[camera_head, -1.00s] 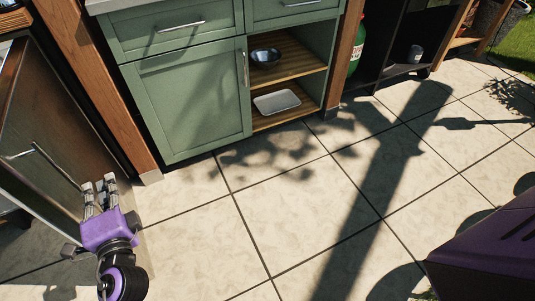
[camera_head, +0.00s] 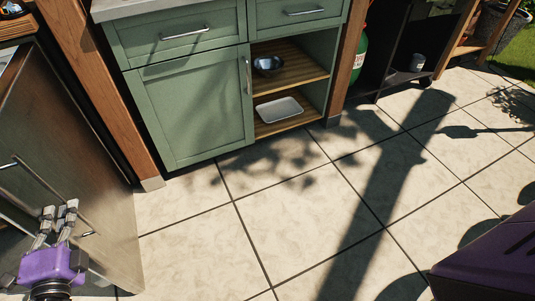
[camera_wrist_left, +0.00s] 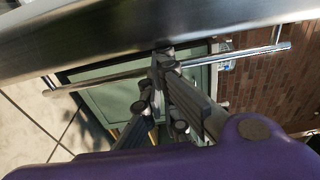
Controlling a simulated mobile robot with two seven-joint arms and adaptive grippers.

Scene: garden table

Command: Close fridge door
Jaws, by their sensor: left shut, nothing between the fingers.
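The fridge door (camera_head: 95,160) is a brushed-metal panel at the left edge of the head view. A long bar handle (camera_head: 30,175) runs along its face. My left gripper (camera_head: 60,208), purple with grey fingers, is at the lower part of this handle, shut and empty. In the left wrist view the handle (camera_wrist_left: 95,82) crosses the picture under the metal door edge (camera_wrist_left: 100,40), and the gripper (camera_wrist_left: 165,60) has its fingertips at the bar. I cannot tell if they touch it. How far the door stands open is unclear. My right gripper is not in view.
A green cabinet (camera_head: 190,105) with open shelves stands beyond a wooden post (camera_head: 95,85). A bowl (camera_head: 268,66) and a white tray (camera_head: 278,110) sit on the shelves. The tiled floor (camera_head: 290,215) to the right of the door is clear.

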